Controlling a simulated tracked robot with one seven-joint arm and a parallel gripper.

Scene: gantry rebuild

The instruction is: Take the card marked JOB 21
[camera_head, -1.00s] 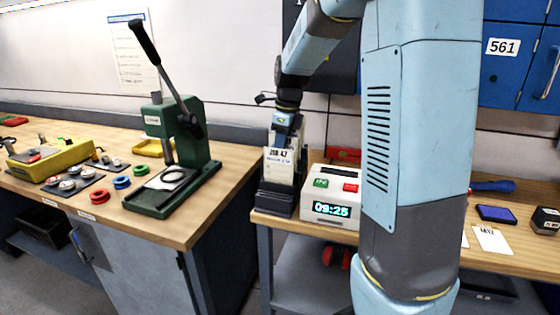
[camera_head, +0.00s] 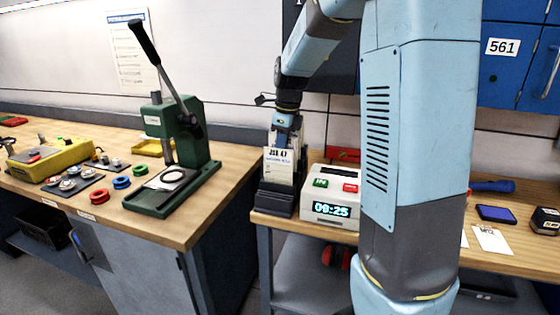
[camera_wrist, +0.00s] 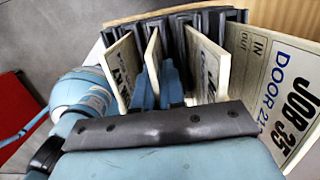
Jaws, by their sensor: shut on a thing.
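A black card rack (camera_head: 275,205) stands on the bench beside a time clock, with several upright cards in it; its slots also show in the wrist view (camera_wrist: 240,16). My gripper (camera_head: 284,135) points down into the cards. In the wrist view its blue fingers (camera_wrist: 157,85) are shut on a cream card (camera_wrist: 153,52), seen nearly edge-on, its marking unreadable. The rightmost card (camera_wrist: 285,95) reads JOB 35, with DOOR 21 and more, partly cut off. Cards to the left (camera_wrist: 122,65) and right (camera_wrist: 207,62) show only partial text. The front card (camera_head: 278,162) seems to read JOB 47.
The white time clock (camera_head: 332,195), showing 09:25, stands close to the right of the rack. A green lever press (camera_head: 175,150) is on the left bench. A loose card (camera_head: 490,239), a blue pad (camera_head: 496,213) and a blue-handled tool (camera_head: 492,186) lie farther right.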

